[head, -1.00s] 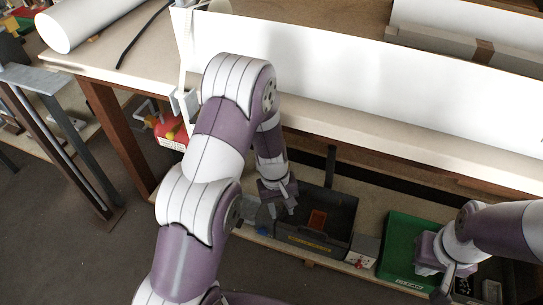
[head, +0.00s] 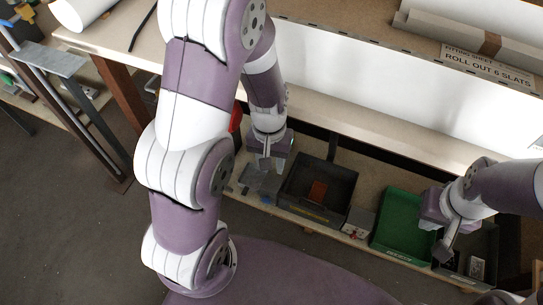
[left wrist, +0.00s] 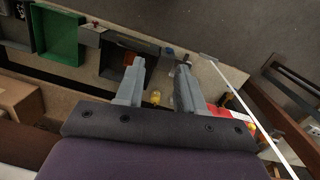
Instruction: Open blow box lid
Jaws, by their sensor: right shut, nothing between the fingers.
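No part is marked as the blow box. The likeliest match is an open-topped dark grey box (head: 300,203) on the low shelf, with a reddish-brown piece (head: 318,191) inside. It also shows in the left wrist view (left wrist: 113,68). I cannot make out a separate lid. My left gripper (head: 268,160) hangs above the shelf, left of the box and apart from it. In the left wrist view its fingers (left wrist: 160,78) are spread with nothing between them. My right gripper (head: 443,252) is shut and empty, over the area between the green bin and a dark bin.
A green bin (head: 398,222) stands right of the box, with a small grey box (head: 358,222) between them. A grey flat piece (head: 262,181) lies left of the box. The bench above carries a white sheet (head: 400,103). A cardboard box (left wrist: 18,100) shows at left.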

